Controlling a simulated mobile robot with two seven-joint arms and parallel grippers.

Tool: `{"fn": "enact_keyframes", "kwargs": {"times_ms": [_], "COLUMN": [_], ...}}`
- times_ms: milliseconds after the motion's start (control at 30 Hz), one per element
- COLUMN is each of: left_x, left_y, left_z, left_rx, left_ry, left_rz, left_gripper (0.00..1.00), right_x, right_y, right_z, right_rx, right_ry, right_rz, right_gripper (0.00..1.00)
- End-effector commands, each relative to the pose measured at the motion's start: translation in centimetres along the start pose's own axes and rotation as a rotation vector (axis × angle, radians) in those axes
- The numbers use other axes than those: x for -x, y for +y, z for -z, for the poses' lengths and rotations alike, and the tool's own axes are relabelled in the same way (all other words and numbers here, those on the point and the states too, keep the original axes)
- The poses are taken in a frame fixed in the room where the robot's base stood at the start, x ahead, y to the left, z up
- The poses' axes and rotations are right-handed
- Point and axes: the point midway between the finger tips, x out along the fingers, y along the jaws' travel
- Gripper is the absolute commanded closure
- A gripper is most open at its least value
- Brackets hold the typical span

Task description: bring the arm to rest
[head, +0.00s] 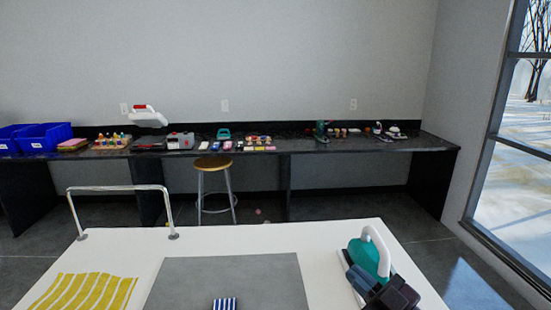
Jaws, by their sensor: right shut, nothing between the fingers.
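My right gripper (361,278) is at the lower right, over the right side of the white table (330,237). It is dark and shut, with nothing between its fingers. It overlaps a teal thing with a white curved handle (376,240), which looks like an iron. I cannot tell whether the gripper touches it. My left gripper is not in view.
A grey mat (235,277), a striped blue and white piece (224,304) and a yellow striped cloth (85,291) lie on the table. A metal rail (120,189) stands at its far left edge. A stool (213,163) and a cluttered dark counter (310,145) are behind.

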Motion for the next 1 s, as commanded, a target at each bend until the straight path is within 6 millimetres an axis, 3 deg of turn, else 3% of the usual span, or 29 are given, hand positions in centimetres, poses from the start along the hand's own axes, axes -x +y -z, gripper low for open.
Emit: {"fn": "enact_keyframes", "kwargs": {"times_ms": [200,367,533,700,1000], "left_x": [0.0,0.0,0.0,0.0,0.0], "left_y": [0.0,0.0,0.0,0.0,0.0], "left_z": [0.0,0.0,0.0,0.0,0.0], "left_rx": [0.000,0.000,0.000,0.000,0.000], "left_ry": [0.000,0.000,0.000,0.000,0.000], "left_rz": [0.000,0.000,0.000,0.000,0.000], "left_gripper": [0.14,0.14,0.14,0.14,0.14], "right_x": [5.0,10.3,17.0,23.1,28.8], "right_y": [2.7,3.1,1.3,-2.0,-6.3], "right_z": [-3.3,-6.4,-9.3,-10.6,-10.3], "right_rx": [-0.086,-0.153,-0.243,-0.341,-0.456], "right_ry": [-0.254,-0.527,-0.861,-1.166,-1.453], "right_rz": [-0.368,-0.552,-0.648,-0.638,-0.539], "right_gripper": [1.00,1.00,1.00,1.00,1.00]}}
